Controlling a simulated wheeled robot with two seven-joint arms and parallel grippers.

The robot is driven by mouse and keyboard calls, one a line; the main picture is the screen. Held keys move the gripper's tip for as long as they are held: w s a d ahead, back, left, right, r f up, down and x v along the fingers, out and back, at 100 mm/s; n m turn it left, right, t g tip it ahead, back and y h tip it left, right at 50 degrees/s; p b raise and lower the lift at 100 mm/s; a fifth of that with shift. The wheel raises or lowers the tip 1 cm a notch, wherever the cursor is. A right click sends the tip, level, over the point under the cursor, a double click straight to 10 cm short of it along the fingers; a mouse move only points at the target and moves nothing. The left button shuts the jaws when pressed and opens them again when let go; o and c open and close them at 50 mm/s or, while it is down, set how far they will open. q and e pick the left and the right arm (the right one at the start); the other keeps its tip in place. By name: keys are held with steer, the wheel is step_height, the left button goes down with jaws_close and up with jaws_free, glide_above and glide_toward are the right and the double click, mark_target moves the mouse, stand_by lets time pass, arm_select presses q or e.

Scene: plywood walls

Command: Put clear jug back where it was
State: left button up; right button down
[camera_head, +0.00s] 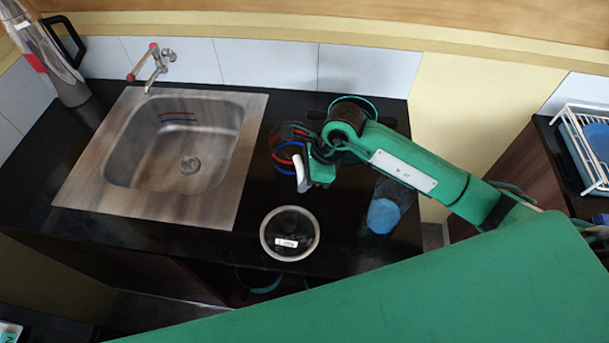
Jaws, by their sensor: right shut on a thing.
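A see-through vessel with red and blue bands (283,158), which looks like the clear jug, is on or just above the black counter (342,250), right of the sink. My right gripper (307,172) is shut on it at its right side. The gripper and wrist hide part of the vessel, and I cannot tell whether its base touches the counter. My left gripper is not in view.
A steel sink (190,150) with a tap (155,65) fills the counter's left part. A round glass-like item with a white label (290,232) is near the front edge. A blue cup-like item (383,215) stands right. A tall grey container (50,60) stands far left.

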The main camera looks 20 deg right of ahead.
steer(key=c, duration=1.8)
jaws_free()
steer(key=shift+f, duration=0.15)
steer(key=o, duration=0.4)
steer(key=shift+o, duration=0.2)
steer(key=shift+r, duration=0.25)
steer(key=b+v, duration=0.4)
steer(key=v, duration=0.8)
